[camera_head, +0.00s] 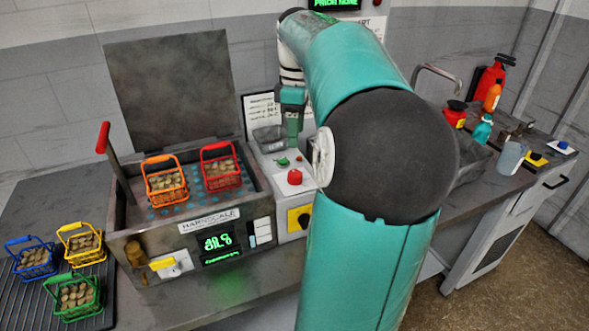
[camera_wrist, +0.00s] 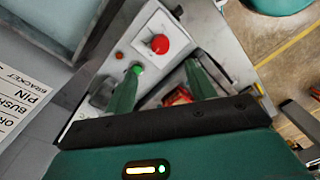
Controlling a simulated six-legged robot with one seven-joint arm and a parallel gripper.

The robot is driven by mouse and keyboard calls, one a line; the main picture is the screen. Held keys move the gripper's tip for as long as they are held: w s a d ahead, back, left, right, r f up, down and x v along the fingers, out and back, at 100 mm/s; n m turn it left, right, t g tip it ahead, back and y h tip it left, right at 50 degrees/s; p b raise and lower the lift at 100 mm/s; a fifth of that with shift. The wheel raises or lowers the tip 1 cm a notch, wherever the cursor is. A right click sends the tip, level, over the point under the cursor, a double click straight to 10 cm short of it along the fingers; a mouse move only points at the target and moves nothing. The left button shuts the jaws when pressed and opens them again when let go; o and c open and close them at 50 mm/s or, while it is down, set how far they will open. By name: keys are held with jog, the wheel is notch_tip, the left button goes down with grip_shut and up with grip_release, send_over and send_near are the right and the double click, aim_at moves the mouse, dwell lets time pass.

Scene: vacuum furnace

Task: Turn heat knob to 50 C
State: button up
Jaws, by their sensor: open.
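No control in view carries a readable heat label, so I cannot tell which is the heat knob. The grey control box beside the bath has a red round knob or button (camera_head: 295,177) on top; it also shows in the wrist view (camera_wrist: 159,44). A black knob on a yellow plate (camera_head: 300,218) is on its front. The bath's green display (camera_head: 219,241) shows digits, perhaps 81.9. My gripper (camera_wrist: 163,68) is open and empty above the control box, its fingers apart. In the head view, my arm hides part of the box's right side.
The bath (camera_head: 190,215) holds an orange basket (camera_head: 165,182) and a red basket (camera_head: 221,168); its lid (camera_head: 172,85) stands open. Blue, yellow and green baskets sit on the left rack (camera_head: 20,300). Bottles and a sink stand on the right bench.

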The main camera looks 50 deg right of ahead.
aim_at(295, 173)
jog(key=f, duration=1.1)
jog(key=shift+s+a+f, duration=0.15)
jog(key=shift+a, duration=0.15)
jog(key=c, duration=1)
jog(key=shift+o, duration=0.2)
jog(key=shift+m, duration=0.3)
jog(key=m, duration=0.4)
jog(key=shift+a, duration=0.1)
jog(key=m, duration=0.5)
jog(key=shift+m, duration=0.3)
